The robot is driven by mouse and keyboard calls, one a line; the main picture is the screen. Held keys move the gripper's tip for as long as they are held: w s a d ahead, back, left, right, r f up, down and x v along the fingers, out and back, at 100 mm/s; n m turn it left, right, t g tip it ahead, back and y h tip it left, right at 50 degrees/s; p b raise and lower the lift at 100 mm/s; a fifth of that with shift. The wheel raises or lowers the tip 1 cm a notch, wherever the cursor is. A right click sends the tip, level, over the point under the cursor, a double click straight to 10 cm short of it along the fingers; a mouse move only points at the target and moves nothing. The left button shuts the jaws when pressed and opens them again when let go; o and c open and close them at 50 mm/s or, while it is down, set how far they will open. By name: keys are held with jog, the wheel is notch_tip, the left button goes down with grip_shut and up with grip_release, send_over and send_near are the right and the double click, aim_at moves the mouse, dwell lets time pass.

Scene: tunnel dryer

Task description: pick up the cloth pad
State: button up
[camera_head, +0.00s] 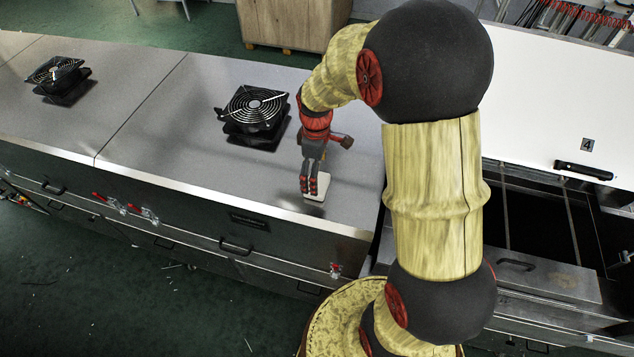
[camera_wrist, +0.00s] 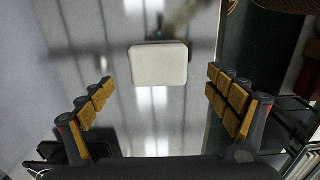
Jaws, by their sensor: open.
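The cloth pad (camera_wrist: 158,64) is a whitish square with rounded corners, lying flat on the grey metal top. In the head view the pad (camera_head: 319,189) is partly hidden behind my fingers, near the front right of the top. My gripper (camera_head: 309,188) points down over the pad. In the wrist view my gripper (camera_wrist: 160,100) is open, with its padded fingers apart on the left and right. The pad lies between the finger lines, a little beyond the tips, and nothing is held. The gap between fingertips and pad is hard to judge.
A black fan (camera_head: 254,110) stands on the grey top (camera_head: 180,140) left of my gripper, and another fan (camera_head: 57,75) is farther left. An open dark bay (camera_head: 540,225) with a raised white lid (camera_head: 560,100) is at the right. The top's front left is clear.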

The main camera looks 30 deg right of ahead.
aim_at(324, 179)
jog(key=shift+d+f+p, duration=0.1)
jog(key=shift+f+p, duration=0.7)
jog(key=shift+f, duration=1.9)
jog(key=c, duration=0.3)
jog(key=c, duration=0.9)
